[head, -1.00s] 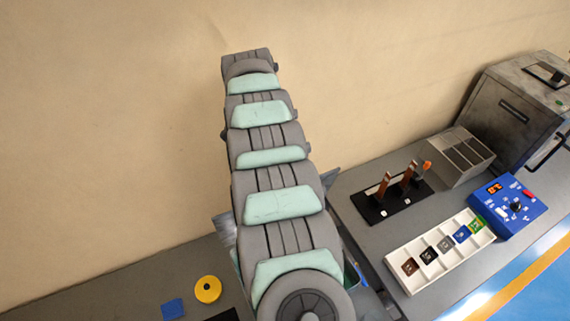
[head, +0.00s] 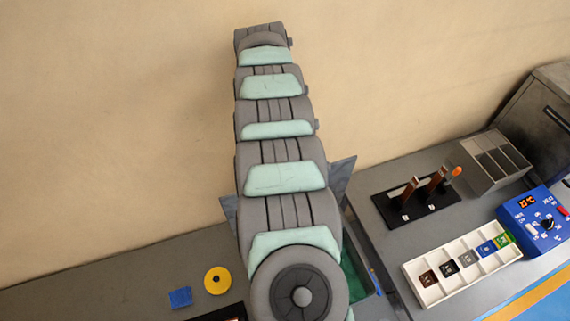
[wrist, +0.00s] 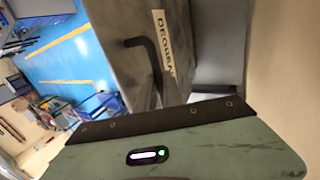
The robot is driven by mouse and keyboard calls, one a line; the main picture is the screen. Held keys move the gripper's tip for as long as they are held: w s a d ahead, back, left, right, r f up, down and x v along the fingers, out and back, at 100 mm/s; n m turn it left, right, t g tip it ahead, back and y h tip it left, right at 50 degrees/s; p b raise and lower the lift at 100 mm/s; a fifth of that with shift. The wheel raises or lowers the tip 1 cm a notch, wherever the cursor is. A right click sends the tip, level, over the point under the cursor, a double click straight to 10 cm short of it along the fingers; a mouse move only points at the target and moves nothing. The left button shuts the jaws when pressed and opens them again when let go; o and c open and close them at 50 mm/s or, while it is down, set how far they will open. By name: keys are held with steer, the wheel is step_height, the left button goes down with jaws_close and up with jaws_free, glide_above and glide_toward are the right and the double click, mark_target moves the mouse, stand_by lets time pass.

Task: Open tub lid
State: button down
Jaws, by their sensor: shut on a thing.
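In the head view my arm covers most of the tub. The corners of a tilted grey lid plate (head: 344,172) stick out on both sides, and the tub's green interior (head: 355,275) shows at right.
A white tray (head: 455,288) of colored tiles, a black stand (head: 385,208) with copper bars, a slotted grey block (head: 478,172) and a blue control box (head: 520,232) stand at right. A yellow disc (head: 217,280) and blue square (head: 180,297) lie at left. The wall is close behind.

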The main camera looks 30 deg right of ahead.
steer(key=shift+a, duration=0.25)
steer(key=c, duration=1.5)
jaws_free()
steer(key=shift+d, duration=0.1)
steer(key=shift+r, duration=0.1)
